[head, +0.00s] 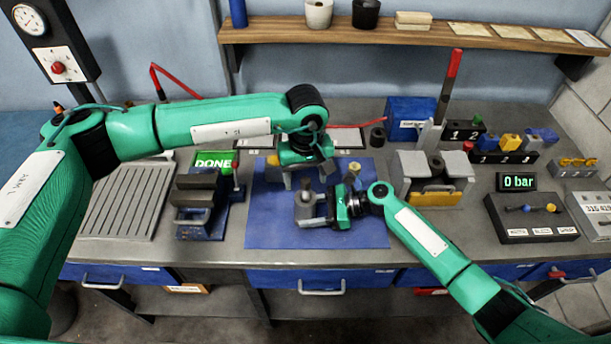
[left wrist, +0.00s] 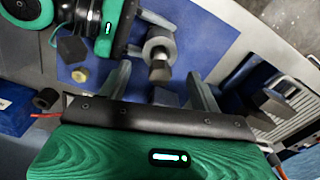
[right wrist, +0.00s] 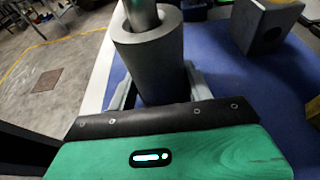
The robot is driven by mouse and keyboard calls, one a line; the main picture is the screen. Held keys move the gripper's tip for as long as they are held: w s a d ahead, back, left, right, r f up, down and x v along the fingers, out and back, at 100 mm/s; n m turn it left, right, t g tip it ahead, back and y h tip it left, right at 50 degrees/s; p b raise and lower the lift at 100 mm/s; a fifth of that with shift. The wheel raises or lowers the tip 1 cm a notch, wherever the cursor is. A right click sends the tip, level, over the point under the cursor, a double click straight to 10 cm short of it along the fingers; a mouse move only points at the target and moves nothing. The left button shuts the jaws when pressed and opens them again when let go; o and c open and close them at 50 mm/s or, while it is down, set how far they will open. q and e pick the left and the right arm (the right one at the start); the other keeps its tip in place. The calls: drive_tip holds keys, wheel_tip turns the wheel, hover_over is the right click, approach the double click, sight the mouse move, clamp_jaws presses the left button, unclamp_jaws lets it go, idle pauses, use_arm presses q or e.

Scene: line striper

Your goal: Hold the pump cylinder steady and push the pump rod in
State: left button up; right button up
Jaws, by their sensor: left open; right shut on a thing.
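The pump cylinder (head: 305,212) is a grey upright tube over the blue mat (head: 270,228). It is large in the right wrist view (right wrist: 152,70), with the lighter metal pump rod (right wrist: 140,14) standing out of its top. The rod's grey top (head: 304,186) also shows in the head view. My right gripper (head: 316,212) is shut around the cylinder from the right side. My left gripper (head: 302,176) is above and behind the rod, open and empty. In the left wrist view, the rod's dark end (left wrist: 159,71) appears between its spread fingers (left wrist: 161,88), with no clear contact.
A dark grey block (right wrist: 265,25) and a small brass piece (left wrist: 80,75) lie on the mat beside the cylinder. A vise (head: 200,205) stands left and a grey-jawed fixture (head: 432,180) with a red-handled lever right. The mat's front is clear.

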use_arm(q)
drive_tip(key=shift+r, duration=3.4)
use_arm(e)
drive_tip(key=o, duration=0.8)
drive_tip(key=shift+o, duration=0.2)
drive_tip(key=shift+d, duration=0.15)
